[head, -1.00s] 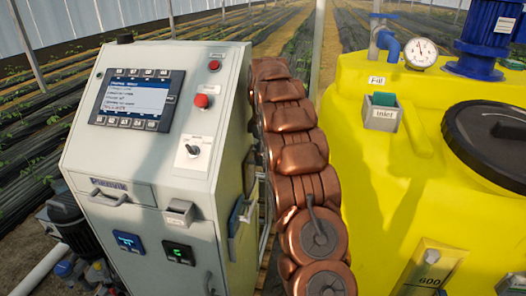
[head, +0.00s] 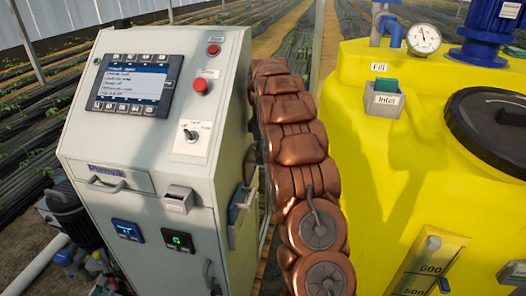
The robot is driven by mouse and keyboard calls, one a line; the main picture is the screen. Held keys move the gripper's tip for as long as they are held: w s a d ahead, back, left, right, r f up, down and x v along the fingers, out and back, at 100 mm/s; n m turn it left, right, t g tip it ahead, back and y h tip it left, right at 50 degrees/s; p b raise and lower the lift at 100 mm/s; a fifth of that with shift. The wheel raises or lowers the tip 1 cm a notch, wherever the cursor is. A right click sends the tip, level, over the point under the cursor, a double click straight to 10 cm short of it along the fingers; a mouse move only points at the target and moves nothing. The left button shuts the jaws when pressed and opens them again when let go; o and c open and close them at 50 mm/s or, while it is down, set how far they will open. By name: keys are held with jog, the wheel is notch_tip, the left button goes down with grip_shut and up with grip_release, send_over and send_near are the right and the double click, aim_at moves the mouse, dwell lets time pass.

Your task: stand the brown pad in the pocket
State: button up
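I cannot make out a brown pad in this view. A small grey open-topped pocket (head: 179,207) is fixed to the front of the pale control cabinet (head: 75,150), right of the drawer handle, and no pad shows standing up from it. Another grey pocket, labelled Inlet (head: 386,101), sits on the yellow tank with a green pad (head: 386,84) standing in it. A holder on the cabinet's right side has a blue piece (head: 236,208) in it. My gripper does not show; only what looks like my copper-coloured arm is visible between cabinet and tank.
The cabinet has a screen (head: 135,84), a red button (head: 200,85) and a switch (head: 191,133). The yellow tank (head: 385,190) carries a gauge (head: 424,39), a black lid (head: 490,125) and a blue pump (head: 490,30). The gap between cabinet and tank is narrow.

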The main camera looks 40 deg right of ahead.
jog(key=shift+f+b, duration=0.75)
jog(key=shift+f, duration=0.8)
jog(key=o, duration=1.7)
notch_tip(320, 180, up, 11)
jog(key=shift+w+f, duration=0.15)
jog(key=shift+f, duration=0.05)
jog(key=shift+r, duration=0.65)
